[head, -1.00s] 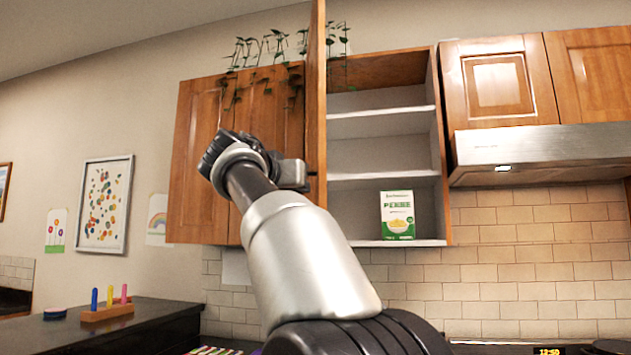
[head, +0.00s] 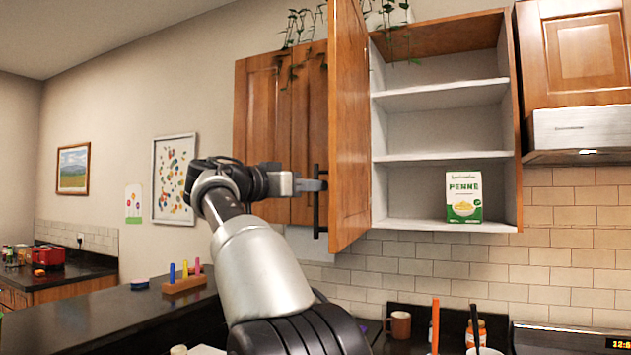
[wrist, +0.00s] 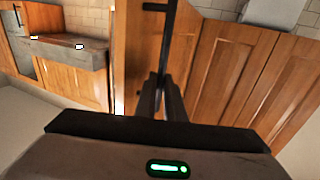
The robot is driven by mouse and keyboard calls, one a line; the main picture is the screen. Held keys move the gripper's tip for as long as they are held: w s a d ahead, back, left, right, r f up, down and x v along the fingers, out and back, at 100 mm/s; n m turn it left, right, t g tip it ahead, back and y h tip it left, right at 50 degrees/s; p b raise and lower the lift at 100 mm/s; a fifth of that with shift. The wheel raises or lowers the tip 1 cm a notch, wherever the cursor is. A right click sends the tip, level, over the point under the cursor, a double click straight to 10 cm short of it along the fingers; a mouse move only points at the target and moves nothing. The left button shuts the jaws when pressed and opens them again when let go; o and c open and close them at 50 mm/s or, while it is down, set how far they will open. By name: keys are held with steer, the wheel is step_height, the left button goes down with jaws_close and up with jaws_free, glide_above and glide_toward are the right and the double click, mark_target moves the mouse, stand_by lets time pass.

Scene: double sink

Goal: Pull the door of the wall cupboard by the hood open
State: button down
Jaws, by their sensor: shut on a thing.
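The wall cupboard by the hood stands open in the head view, its white shelves (head: 440,157) in plain sight. Its wooden door (head: 348,130) is swung out well away from the cupboard front. A dark bar handle (head: 316,205) is on the door's outer face near its free edge. My gripper (head: 318,186) is shut on this handle, reaching it from the left. In the wrist view the fingers (wrist: 164,98) close around the dark handle (wrist: 167,45), with the door beside it (wrist: 138,50).
A green and white penne box (head: 464,197) stands on the cupboard's bottom shelf. The metal hood (head: 580,130) is at the right. A closed cupboard (head: 268,125) is on the left behind my gripper, with a trailing plant (head: 300,27) above. A mug (head: 400,324) stands below.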

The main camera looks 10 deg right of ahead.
steer(key=shift+w+f, duration=0.2)
steer(key=shift+f, duration=0.3)
steer(key=c, duration=2.1)
jaws_free()
steer(key=shift+d, duration=0.1)
steer(key=shift+o, duration=1.3)
steer(key=shift+w+f, duration=0.1)
steer(key=shift+w, duration=0.2)
steer(key=b+v, duration=0.1)
steer(key=v, duration=1.6)
steer(key=shift+s+r, duration=0.45)
